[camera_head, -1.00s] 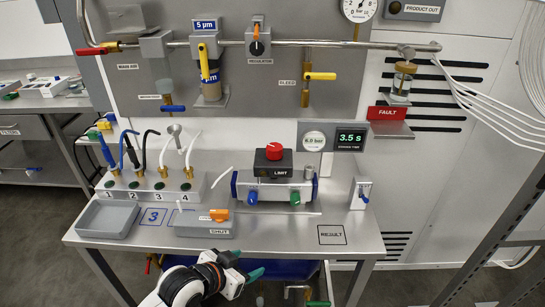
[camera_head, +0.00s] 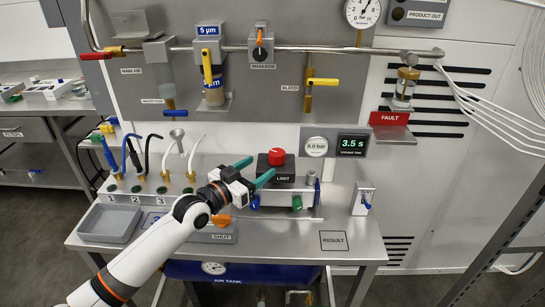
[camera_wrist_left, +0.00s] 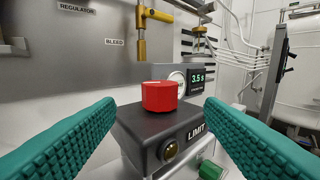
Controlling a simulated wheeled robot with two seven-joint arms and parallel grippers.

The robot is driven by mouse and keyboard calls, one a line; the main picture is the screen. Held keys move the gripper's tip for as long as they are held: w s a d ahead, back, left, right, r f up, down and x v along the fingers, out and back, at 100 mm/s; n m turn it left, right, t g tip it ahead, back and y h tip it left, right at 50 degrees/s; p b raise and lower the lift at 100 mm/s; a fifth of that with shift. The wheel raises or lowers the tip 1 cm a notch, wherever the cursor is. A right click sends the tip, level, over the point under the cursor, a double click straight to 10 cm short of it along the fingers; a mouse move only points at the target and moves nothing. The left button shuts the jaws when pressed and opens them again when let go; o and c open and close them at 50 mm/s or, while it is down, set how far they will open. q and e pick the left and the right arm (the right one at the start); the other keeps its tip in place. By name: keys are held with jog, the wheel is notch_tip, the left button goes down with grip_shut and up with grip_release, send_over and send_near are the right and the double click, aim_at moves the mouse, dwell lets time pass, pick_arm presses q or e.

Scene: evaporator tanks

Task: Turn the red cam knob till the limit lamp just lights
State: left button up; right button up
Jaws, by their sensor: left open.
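The red cam knob (camera_head: 277,156) sits on top of the black limit box (camera_head: 284,179), above a grey actuator body. In the left wrist view the red knob (camera_wrist_left: 160,96) stands on the box marked LIMIT (camera_wrist_left: 140,128). The limit lamp (camera_wrist_left: 171,150) is a round brownish lens on the box front and looks dark. My left gripper (camera_head: 255,170) has teal fingers, open, just left of the box. In the left wrist view its fingers (camera_wrist_left: 160,108) spread either side of the knob, apart from it and nearer the camera. My right gripper is not in view.
Black, blue and white hoses (camera_head: 150,152) stand on the numbered block to the left. A grey tray (camera_head: 108,224) is at the bench's front left. A green plug (camera_head: 297,203) is on the actuator front. The bench near the RESULT square (camera_head: 333,241) is clear. A display (camera_head: 352,144) reads 3.5 s.

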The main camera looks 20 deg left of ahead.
aim_at(273, 160)
pick_arm(q)
jog(key=x, duration=0.6)
jog(key=shift+w+d, duration=0.1)
jog(key=shift+w, duration=0.2)
jog(key=c, duration=1)
jog(key=y+p, duration=0.1)
jog(key=p, duration=0.2)
jog(key=n+y+p, duration=0.1)
jog(key=p, duration=0.2)
jog(key=shift+s+d+r+n+t, duration=0.1)
jog(key=shift+d+r+n+t, duration=0.05)
jog(key=shift+r+n+t, duration=0.2)
jog(key=shift+y+p, duration=0.4)
jog(key=shift+p, duration=0.1)
jog(key=shift+f+n, duration=0.25)
jog(key=shift+f, duration=0.05)
jog(key=shift+t+y, duration=0.25)
jog(key=shift+y, duration=0.05)
